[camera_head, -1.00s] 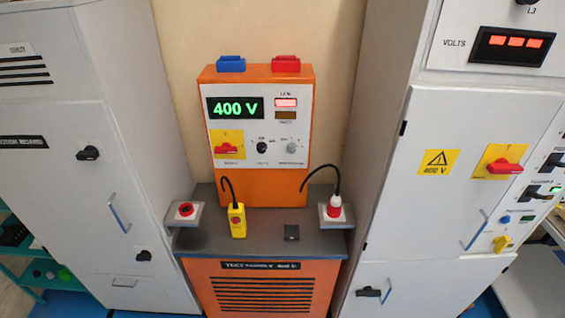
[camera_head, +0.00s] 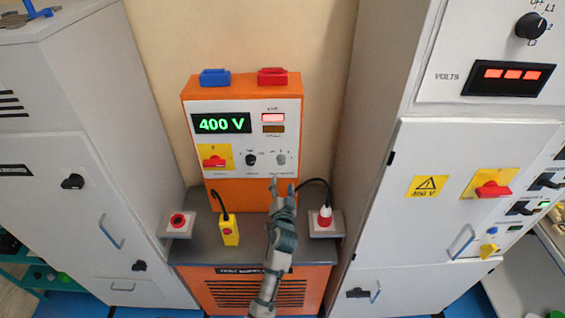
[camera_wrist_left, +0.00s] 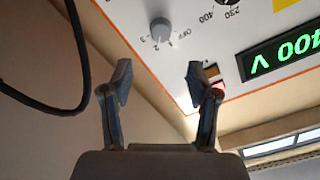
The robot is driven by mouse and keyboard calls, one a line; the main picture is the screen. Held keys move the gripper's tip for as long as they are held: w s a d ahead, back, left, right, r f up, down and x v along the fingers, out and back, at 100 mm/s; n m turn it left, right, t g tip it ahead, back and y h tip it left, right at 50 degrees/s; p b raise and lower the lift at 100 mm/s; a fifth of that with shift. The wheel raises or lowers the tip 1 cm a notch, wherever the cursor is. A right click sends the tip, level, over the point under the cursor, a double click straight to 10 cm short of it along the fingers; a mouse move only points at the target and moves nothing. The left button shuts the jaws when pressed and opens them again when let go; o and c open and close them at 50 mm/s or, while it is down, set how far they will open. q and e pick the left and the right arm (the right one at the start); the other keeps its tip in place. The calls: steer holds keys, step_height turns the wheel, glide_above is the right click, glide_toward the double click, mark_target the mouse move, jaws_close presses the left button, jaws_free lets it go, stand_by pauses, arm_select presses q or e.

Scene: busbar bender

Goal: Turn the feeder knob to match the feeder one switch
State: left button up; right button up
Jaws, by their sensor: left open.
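The supply panel (camera_head: 246,135) on the orange unit carries a small grey knob (camera_head: 281,159) at its lower right. In the left wrist view the grey knob (camera_wrist_left: 160,30) has OFF and number marks around it; the picture is upside down. My left gripper (camera_head: 284,184) is open and empty, just below the grey knob in the head view. In the wrist view its fingertips (camera_wrist_left: 158,78) are apart, with the knob beyond the gap and not touched. Black-handled switches (camera_head: 523,209) are on the right cabinet; their labels are too small to read. My right gripper is not in view.
A black knob (camera_head: 251,159) and a red switch (camera_head: 214,161) on yellow are left of the grey knob. A black cable (camera_head: 316,182) arches up from a red plug (camera_head: 325,217) close to my left gripper. A yellow pendant (camera_head: 229,230) stands on the shelf.

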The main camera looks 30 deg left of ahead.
mark_target(281, 163)
arm_select(q)
steer(key=p+x, duration=0.1)
steer(key=x, duration=0.9)
steer(key=shift+w+a, duration=0.15)
steer(key=shift+a, duration=0.1)
steer(key=shift+w, duration=0.5)
steer(key=shift+s+a+f, duration=0.1)
steer(key=shift+a, duration=0.15)
jaws_close()
